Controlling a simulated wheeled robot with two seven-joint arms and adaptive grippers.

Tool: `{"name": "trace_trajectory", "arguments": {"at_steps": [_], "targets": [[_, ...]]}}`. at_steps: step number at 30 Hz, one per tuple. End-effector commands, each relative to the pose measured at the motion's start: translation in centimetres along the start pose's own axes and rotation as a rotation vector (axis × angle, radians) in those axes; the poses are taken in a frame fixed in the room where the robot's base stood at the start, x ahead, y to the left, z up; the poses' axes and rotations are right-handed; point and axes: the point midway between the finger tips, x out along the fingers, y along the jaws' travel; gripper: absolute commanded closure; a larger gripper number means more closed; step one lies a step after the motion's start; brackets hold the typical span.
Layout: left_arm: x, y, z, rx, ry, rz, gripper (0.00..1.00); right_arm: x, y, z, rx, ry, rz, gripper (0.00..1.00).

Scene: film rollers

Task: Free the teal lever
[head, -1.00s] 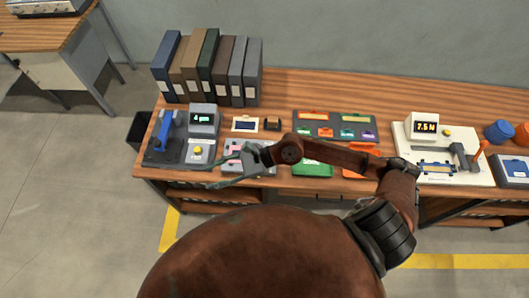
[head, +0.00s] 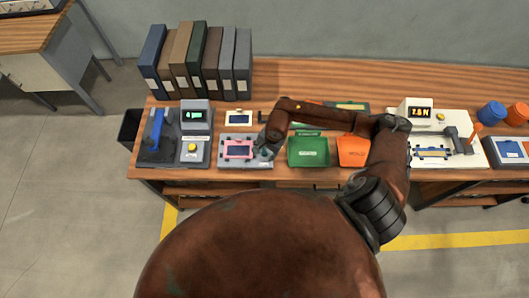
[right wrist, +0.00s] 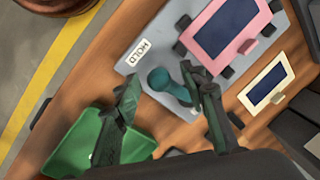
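The teal lever (right wrist: 165,82) shows in the right wrist view, with a rounded knob and a short arm, on a grey plate (right wrist: 176,57) labelled HOLD. A pink frame with a dark blue panel (right wrist: 222,27) is on the same plate; it also shows in the head view (head: 238,150). My right gripper (right wrist: 162,88) is open, its dark green fingers apart on either side of the lever. Whether a finger touches it I cannot tell. In the head view my right gripper (head: 267,150) is at the plate's right end and largely covers the lever. My left gripper is not in view.
A green bin (head: 308,152) and an orange bin (head: 353,151) stand right of the plate. A cream-framed panel (head: 238,118) lies behind it. A grey device with a blue lever (head: 155,128) is to the left, and binders (head: 197,62) stand at the back.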

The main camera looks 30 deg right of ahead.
Motion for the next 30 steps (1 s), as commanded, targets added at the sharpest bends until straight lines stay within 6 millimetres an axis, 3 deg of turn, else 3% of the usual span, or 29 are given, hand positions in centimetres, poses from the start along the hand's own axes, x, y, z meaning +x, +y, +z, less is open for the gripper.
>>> {"name": "trace_trajectory", "arguments": {"at_steps": [12,30], "targets": [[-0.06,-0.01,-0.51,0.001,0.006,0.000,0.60,1.06,-0.07,0.10,-0.001,-0.002,-0.001,0.61],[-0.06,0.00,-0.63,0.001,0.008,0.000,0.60,1.03,-0.03,0.10,0.000,-0.002,0.000,1.00]]}}
